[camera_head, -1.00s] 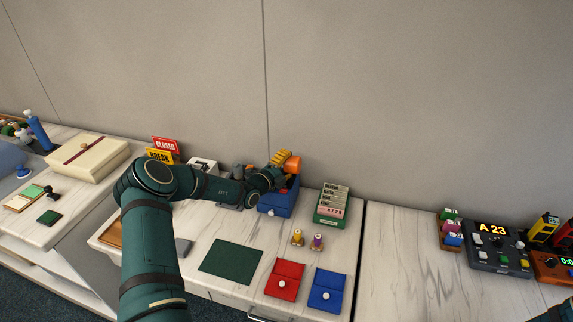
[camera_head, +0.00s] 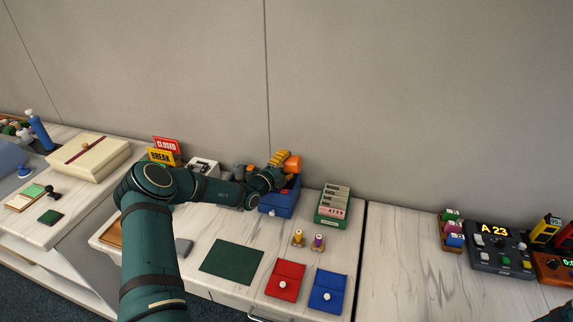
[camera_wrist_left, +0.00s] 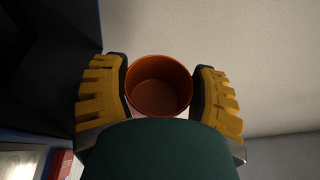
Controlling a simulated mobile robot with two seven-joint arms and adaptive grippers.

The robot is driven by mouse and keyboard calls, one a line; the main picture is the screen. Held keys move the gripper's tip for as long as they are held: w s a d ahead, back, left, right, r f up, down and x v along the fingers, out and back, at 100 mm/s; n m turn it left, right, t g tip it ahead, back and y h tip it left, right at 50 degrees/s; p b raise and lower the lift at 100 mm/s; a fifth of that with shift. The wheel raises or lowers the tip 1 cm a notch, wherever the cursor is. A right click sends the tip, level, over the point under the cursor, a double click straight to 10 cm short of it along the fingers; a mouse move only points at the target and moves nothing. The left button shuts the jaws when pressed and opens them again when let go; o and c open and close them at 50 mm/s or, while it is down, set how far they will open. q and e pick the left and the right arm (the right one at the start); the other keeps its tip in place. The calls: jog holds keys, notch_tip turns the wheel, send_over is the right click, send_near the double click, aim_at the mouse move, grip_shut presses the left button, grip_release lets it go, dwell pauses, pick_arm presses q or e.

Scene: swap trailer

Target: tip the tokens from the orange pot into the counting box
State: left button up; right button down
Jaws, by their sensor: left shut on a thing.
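The orange pot (camera_head: 292,164) is held in my left gripper (camera_head: 284,160), above the blue counting box (camera_head: 279,203) at the back of the counter. In the left wrist view the orange pot (camera_wrist_left: 159,85) sits between the two yellow-padded fingers of the left gripper (camera_wrist_left: 160,90), which are shut on its sides. Its open mouth faces that camera and I see no tokens in the part of the inside that shows. The inside of the counting box is hidden in the head view. My right gripper is not in view.
A green card box (camera_head: 331,208) stands right of the counting box. Two small stampers, a dark green mat (camera_head: 231,261), a red pouch (camera_head: 286,281) and a blue pouch (camera_head: 327,291) lie in front. A grey wall rises close behind.

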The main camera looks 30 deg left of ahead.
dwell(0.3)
pick_arm(q)
jog(key=shift+r+p, duration=0.3)
jog(key=shift+r, duration=0.05)
notch_tip(320, 180, up, 4)
jog(key=p, duration=0.3)
jog(key=shift+r+p, duration=0.15)
jog(key=shift+p, duration=0.2)
jog(key=shift+r+p, duration=0.95)
jog(key=shift+r, duration=0.15)
jog(key=shift+f, duration=0.1)
